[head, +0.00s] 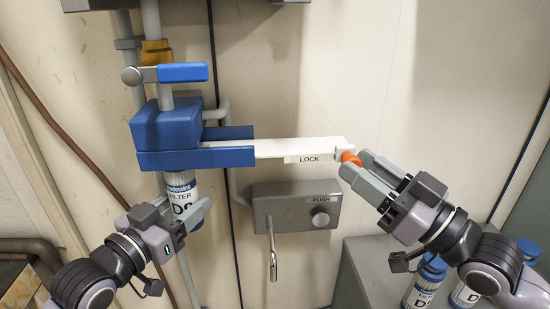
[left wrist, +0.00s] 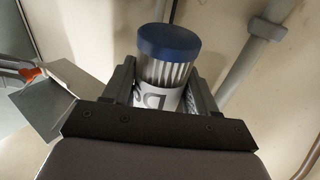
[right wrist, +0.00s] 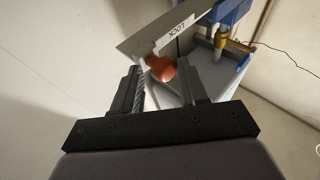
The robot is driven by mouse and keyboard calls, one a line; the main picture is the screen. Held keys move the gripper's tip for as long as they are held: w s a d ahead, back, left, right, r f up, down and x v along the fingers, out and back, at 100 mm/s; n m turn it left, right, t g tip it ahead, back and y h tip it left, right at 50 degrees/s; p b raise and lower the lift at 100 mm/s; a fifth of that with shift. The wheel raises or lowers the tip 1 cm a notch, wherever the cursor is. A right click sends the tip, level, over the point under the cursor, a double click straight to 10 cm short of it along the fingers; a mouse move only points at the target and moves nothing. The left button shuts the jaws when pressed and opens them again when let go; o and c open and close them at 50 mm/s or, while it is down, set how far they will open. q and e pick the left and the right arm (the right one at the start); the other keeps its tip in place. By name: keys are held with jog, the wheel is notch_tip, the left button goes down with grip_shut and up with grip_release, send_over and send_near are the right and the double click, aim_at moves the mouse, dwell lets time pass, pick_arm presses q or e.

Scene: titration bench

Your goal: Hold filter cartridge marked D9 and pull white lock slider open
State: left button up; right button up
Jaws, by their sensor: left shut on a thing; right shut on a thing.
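The filter cartridge (head: 180,188), a white cylinder with a "FILTER D" label whose last character is partly hidden, hangs upright under the blue housing (head: 170,130). My left gripper (head: 178,214) is shut on its lower part. In the left wrist view the cartridge (left wrist: 162,72) shows its blue end cap and ribbed side between the fingers. The white lock slider (head: 275,149), labelled LOCK, sticks out far to the right from the housing's blue guide (head: 235,156). My right gripper (head: 358,170) is shut on the orange-red knob (right wrist: 162,68) at the slider's right end.
A blue-handled valve (head: 182,72) sits above the housing. A grey box marked PUSH (head: 297,205), with a round button and a bent spout, is on the wall below the slider. Several blue-capped cartridges (head: 422,288) stand on a grey surface (head: 375,265) at lower right.

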pick_arm(q)
jog(key=shift+r, duration=0.15)
pick_arm(e)
jog(key=shift+w+d+r, duration=0.15)
jog(key=shift+d+r, duration=0.15)
jog(key=shift+d, duration=0.25)
jog(key=shift+w+d+r, duration=0.1)
jog(key=shift+d+r, duration=0.15)
jog(key=shift+d, duration=0.65)
jog(key=o, duration=0.7)
jog(key=shift+w, duration=0.1)
pick_arm(q)
jog(key=shift+w+a+f, duration=0.1)
jog(key=shift+w+f, duration=0.15)
jog(key=shift+w, duration=0.1)
jog(key=shift+s, duration=0.1)
pick_arm(e)
jog(key=shift+w+a+f, duration=0.25)
jog(key=shift+f, duration=0.05)
pick_arm(q)
jog(key=shift+f, duration=0.1)
pick_arm(e)
jog(key=shift+s+f, duration=0.1)
jog(key=shift+f, duration=0.1)
